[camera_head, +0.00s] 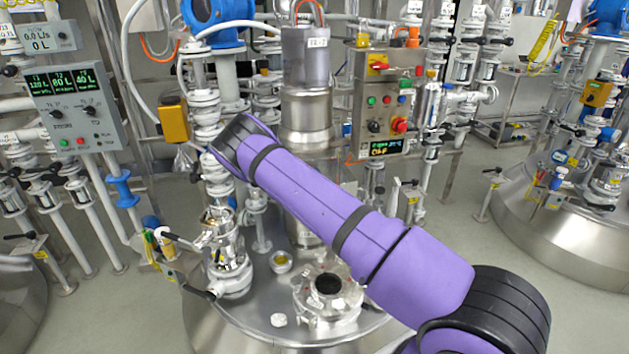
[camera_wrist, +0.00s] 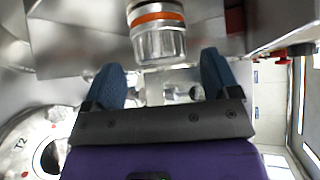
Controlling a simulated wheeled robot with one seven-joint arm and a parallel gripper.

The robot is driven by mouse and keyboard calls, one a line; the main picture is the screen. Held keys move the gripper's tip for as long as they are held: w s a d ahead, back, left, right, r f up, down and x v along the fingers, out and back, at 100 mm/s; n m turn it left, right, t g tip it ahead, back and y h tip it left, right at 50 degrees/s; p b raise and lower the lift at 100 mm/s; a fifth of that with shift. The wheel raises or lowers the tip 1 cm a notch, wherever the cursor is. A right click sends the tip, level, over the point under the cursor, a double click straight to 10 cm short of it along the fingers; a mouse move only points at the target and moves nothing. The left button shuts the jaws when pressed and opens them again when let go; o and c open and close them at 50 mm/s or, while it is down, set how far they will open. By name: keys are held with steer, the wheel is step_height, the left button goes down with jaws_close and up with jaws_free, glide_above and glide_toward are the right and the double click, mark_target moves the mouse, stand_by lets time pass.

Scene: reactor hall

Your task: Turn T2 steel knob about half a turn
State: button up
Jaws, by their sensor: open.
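A ribbed steel knob (camera_wrist: 160,42) with an orange ring shows at the top of the wrist view. I take it for the T2 steel knob. My gripper (camera_wrist: 162,70) has its two dark blue fingers spread apart, one at each side below the knob. The knob lies ahead of the gap, and I cannot tell how deep it sits between the fingertips. Nothing is held. A white round fitting (camera_wrist: 38,140) marked T2 is at the lower left of the wrist view. In the head view my purple arm crosses the middle, and I cannot make out my gripper there.
A steel vessel top (camera_head: 250,318) with fittings stands under my arm. A control box (camera_head: 383,100) with buttons and a red switch is beyond it. A grey display panel (camera_head: 75,105) is at the left.

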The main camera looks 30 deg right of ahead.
steer(key=v, duration=0.6)
steer(key=shift+s+a, duration=0.2)
steer(key=shift+a, duration=0.1)
steer(key=shift+r, duration=0.1)
